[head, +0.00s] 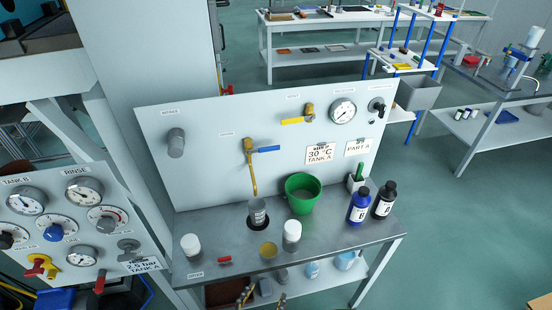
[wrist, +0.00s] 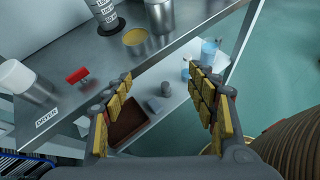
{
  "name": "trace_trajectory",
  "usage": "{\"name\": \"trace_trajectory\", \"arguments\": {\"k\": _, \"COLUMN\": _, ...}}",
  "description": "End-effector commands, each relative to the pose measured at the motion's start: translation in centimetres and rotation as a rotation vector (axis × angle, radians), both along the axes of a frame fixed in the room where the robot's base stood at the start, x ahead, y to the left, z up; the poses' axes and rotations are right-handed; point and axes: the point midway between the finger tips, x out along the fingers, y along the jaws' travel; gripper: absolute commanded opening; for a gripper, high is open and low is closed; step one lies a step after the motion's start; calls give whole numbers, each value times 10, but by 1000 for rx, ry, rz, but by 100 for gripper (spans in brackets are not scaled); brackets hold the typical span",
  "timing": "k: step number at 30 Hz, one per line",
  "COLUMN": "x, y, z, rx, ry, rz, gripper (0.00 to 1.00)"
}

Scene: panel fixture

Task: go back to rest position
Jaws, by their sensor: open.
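My gripper (wrist: 165,120) is open and empty in the wrist view, its two yellow-padded fingers spread apart in front of the bench's front edge. Between and beyond the fingers the lower shelf shows, with a brown tray (wrist: 130,122) on it. In the head view only the tips of my gripper (head: 262,292) show at the bottom edge, in front of the steel bench (head: 225,256). Nothing is between the fingers.
On the bench stand white-lidded jars (head: 191,244), a red-handled item (head: 225,260), an open tin (head: 268,250), a green bucket (head: 301,194) and two bottles (head: 359,204). A gauge panel (head: 60,238) stands at left. Open floor (head: 460,235) lies right.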

Motion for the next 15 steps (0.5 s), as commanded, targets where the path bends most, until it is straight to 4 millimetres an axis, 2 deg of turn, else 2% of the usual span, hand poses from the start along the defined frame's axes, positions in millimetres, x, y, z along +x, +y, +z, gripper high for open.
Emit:
{"name": "trace_trajectory", "arguments": {"k": 8, "x": -23, "y": -39, "z": 12, "rx": 197, "ry": 83, "rz": -343, "gripper": 58}}
{"name": "trace_trajectory", "arguments": {"k": 15, "x": -45, "y": -74, "z": 39, "rx": 516, "ry": 164, "rz": -838, "gripper": 58}}
